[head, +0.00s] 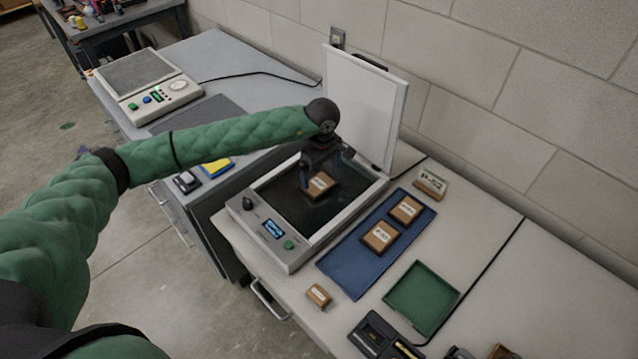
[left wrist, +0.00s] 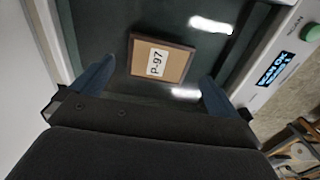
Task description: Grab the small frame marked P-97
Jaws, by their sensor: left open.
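The small brown frame with a white label reading P-97 (left wrist: 158,62) lies flat on the dark glass of the scanner (head: 279,261). The frame also shows in the head view (head: 318,185). My left gripper (head: 318,178) is over the scanner glass at the frame. In the left wrist view my left gripper (left wrist: 152,85) is open, with one blue finger on each side of the near part of the frame and gaps between them. My right gripper does not show in either view.
The scanner's white lid (head: 362,105) stands open at the back. A blue mat (head: 345,268) with two similar frames is to the right, near a P-52 sign (head: 430,182). A small block (head: 319,295) lies in front. A green tray (head: 421,297) sits further right.

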